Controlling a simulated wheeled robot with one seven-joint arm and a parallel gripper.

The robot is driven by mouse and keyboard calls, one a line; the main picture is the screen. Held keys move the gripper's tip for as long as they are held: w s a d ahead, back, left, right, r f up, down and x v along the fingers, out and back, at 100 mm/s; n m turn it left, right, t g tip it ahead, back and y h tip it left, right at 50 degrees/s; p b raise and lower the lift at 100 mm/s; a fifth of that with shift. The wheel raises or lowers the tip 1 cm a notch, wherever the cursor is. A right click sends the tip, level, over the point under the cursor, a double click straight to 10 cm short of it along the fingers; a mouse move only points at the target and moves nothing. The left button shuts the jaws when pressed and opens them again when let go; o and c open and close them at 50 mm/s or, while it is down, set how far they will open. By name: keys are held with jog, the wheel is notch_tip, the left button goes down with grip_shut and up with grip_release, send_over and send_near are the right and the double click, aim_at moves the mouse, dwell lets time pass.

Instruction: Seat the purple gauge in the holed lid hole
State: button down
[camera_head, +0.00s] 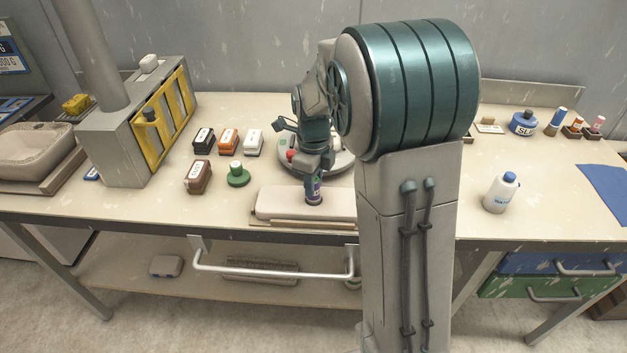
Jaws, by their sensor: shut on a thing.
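The purple gauge (314,194) stands upright in my gripper (314,178), near the middle of the view. My gripper points down and is shut on the gauge's upper part. The gauge's lower end meets the top of a long beige block (275,203), which looks like the holed lid, right of the block's middle. The hole itself is hidden, so I cannot tell whether the gauge is in it or only touching or just above the top.
A round grey carousel (343,164) is behind my gripper, partly hidden by my arm. Orange (228,141), black (203,142), white (253,143) and brown (199,177) blocks and a green knobbed piece (238,176) stand to the left. A white bottle (501,193) stands at right.

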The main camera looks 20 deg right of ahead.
jog(key=shift+f, duration=0.15)
jog(key=c, duration=1.1)
grip_release()
notch_tip(320, 180, up, 12)
jog(key=f, duration=0.1)
jog(key=s+f+n+t, duration=0.1)
jog(key=s+n, duration=0.6)
jog(key=n, duration=0.1)
jog(key=s+f+n+t, duration=0.1)
jog(key=s+n, duration=0.6)
jog(key=n, duration=0.2)
jog(key=s+f+n, duration=0.1)
jog(key=s+n, duration=0.5)
jog(key=n, duration=0.3)
jog(key=shift+s+f+t, duration=0.3)
jog(key=shift+s+t, duration=0.1)
